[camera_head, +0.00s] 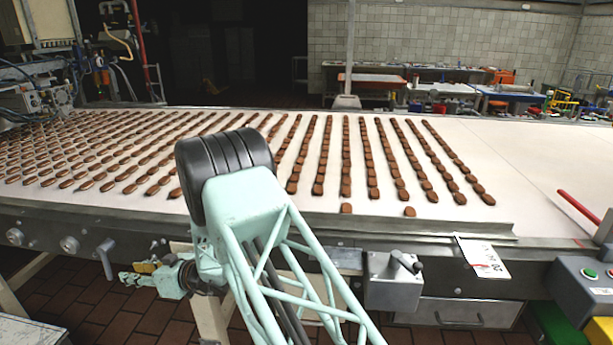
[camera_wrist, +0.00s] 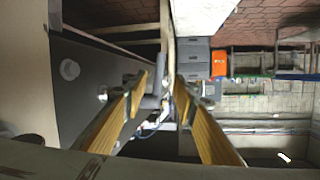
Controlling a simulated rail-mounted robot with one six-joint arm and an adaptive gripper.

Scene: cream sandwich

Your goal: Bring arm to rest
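My arm reaches up from the bottom of the head view, with mint-green lattice links and a black ribbed joint. My gripper (camera_wrist: 161,88) shows in the wrist view as two yellow fingers standing apart with nothing between them, so it is open and empty. In the head view my gripper (camera_head: 140,276) hangs low in front of the conveyor's front side, left of the arm, pointing left. Rows of brown cream sandwiches (camera_head: 346,172) lie on the pale conveyor belt (camera_head: 480,140), behind and above the gripper. My arm hides some of the rows.
The conveyor's metal front carries knobs (camera_head: 69,244), a grey box with a lever (camera_head: 393,280) and a hanging white tag (camera_head: 484,258). A control panel with buttons (camera_head: 588,280) stands at the right. Brown floor tiles (camera_head: 105,312) show below. In the wrist view an orange box (camera_wrist: 219,62) is beyond the fingers.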

